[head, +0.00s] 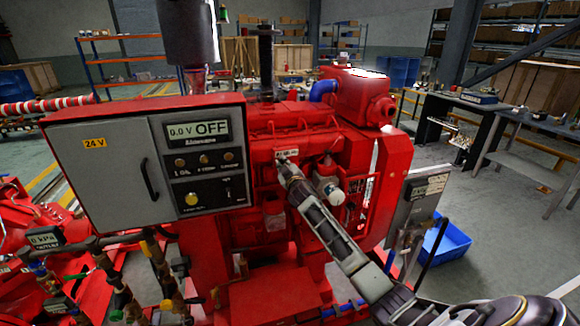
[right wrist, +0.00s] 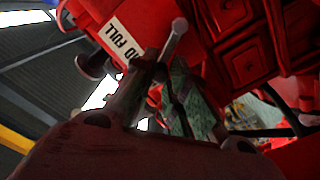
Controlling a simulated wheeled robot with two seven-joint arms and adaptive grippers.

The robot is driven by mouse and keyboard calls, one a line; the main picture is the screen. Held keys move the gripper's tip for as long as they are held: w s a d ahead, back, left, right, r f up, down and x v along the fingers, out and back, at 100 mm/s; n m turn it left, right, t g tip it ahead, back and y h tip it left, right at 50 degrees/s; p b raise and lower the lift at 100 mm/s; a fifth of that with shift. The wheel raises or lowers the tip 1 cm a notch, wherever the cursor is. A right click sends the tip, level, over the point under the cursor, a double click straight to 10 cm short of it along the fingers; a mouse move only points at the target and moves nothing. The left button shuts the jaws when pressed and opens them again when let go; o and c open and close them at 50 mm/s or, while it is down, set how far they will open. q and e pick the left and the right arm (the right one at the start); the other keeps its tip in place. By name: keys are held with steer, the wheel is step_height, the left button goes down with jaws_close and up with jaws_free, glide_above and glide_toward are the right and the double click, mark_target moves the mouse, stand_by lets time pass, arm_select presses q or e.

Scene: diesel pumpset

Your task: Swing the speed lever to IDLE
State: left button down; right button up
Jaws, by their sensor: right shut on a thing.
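The red diesel engine (head: 300,125) stands in the middle of the head view. A small white label plate (head: 287,153) is on its front. In the right wrist view the label (right wrist: 122,43) is partly cut off and reads "ID FULL". The speed lever (right wrist: 174,38) is a pale rod with a round knob, just right of the label's lettering. My right gripper (head: 284,168) reaches the engine front just below the label and is shut on the lever. Its fingers (right wrist: 140,88) cover the lower part of the lever. My left gripper is not in view.
A grey control panel (head: 100,172) with an "OFF" display stands left of the engine. Pipes and valves (head: 150,265) fill the lower left. A grey post-mounted box (head: 425,186) and a blue bin (head: 447,242) are to the right. Open floor lies beyond.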

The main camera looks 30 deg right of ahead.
steer(key=shift+a+f, duration=0.2)
stand_by(0.5)
steer(key=o, duration=0.6)
steer(key=shift+w, duration=0.1)
steer(key=shift+p+v, duration=0.35)
steer(key=shift+v, duration=0.6)
steer(key=shift+p+v, duration=0.7)
steer(key=shift+v, duration=1.4)
steer(key=shift+d, duration=0.1)
